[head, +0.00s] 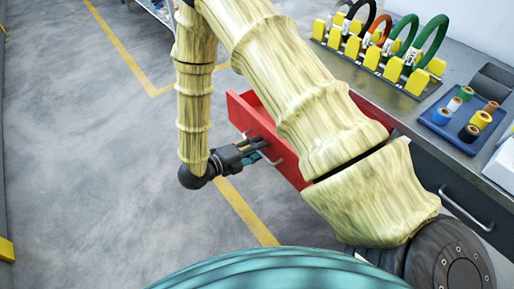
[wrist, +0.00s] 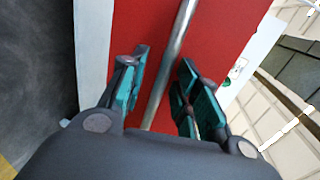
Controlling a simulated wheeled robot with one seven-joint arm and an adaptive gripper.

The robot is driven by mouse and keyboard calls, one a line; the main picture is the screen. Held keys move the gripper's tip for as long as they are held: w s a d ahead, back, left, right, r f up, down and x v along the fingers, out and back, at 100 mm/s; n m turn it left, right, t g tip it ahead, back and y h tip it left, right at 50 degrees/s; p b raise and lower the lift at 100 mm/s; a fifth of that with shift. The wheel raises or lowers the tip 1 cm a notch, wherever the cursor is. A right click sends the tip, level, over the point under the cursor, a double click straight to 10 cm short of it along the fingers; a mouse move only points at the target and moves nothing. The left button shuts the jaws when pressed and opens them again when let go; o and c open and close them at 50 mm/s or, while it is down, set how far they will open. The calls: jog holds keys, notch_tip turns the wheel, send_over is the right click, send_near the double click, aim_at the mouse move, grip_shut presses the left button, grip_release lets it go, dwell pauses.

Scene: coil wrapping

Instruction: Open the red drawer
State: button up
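The red drawer (head: 247,117) stands pulled out from under the workbench, and part of its inside shows behind its front. My arm hides much of its right part. Its silver bar handle (head: 270,157) is on the front panel. My gripper (head: 253,151) is at this handle. In the wrist view the red front (wrist: 220,25) fills the middle, and the handle (wrist: 172,55) runs between the two teal fingers of my gripper (wrist: 163,88). The fingers are open, with a visible gap on each side of the bar.
The bench top (head: 465,75) carries a rack (head: 375,62) with yellow holders and several coils. A blue tray (head: 440,126) with coloured rolls is beside it. Another dark drawer with a handle (head: 466,208) is at the right. The floor (head: 90,150) at left is clear.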

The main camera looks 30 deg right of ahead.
jog(key=v, duration=1.1)
jog(key=shift+a, duration=0.4)
jog(key=shift+d, duration=0.1)
jog(key=s+d+f+n+t+y+p, duration=0.15)
jog(key=f+n+y+p, duration=0.35)
jog(key=n, duration=0.5)
jog(key=s+d+f+n+t+y+p, duration=0.1)
jog(key=d+f+n+t+y+p, duration=0.2)
jog(key=f+n, duration=0.45)
jog(key=s+a+n+g+y+p, duration=0.2)
jog(key=s+n+g+y+p, duration=0.2)
jog(key=s+n, duration=1.3)
jog(key=s+g+y, duration=0.2)
jog(key=s+y, duration=0.1)
jog(key=s, duration=0.1)
jog(key=shift+s+y, duration=0.3)
jog(key=shift+y, duration=0.1)
